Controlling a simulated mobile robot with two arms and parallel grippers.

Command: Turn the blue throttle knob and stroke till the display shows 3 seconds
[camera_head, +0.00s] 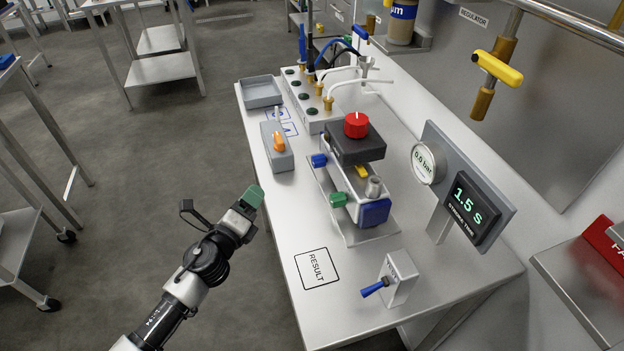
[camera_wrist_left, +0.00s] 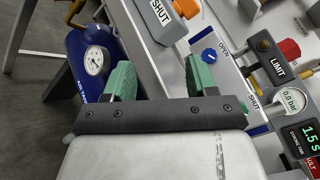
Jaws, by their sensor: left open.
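The blue throttle knob (camera_head: 319,160) sticks out from the left side of the device on the bench. A blue knob with a white mark also shows in the left wrist view (camera_wrist_left: 208,56), beyond my right-hand finger. The display (camera_head: 470,208) on the grey panel reads 1.5 S; it shows at the right edge of the left wrist view (camera_wrist_left: 305,138). My left gripper (camera_head: 252,196) is open and empty, left of the bench edge and apart from the knob. Its green finger pads (camera_wrist_left: 160,80) stand wide apart. My right gripper is in neither view.
A green knob (camera_head: 338,199) sits near the blue one, and a red knob (camera_head: 356,125) tops the device. An orange-handled valve (camera_head: 278,142) is at the bench's left edge. A blue-handled lever (camera_head: 375,287) stands at the front. The RESULT square (camera_head: 317,267) is empty.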

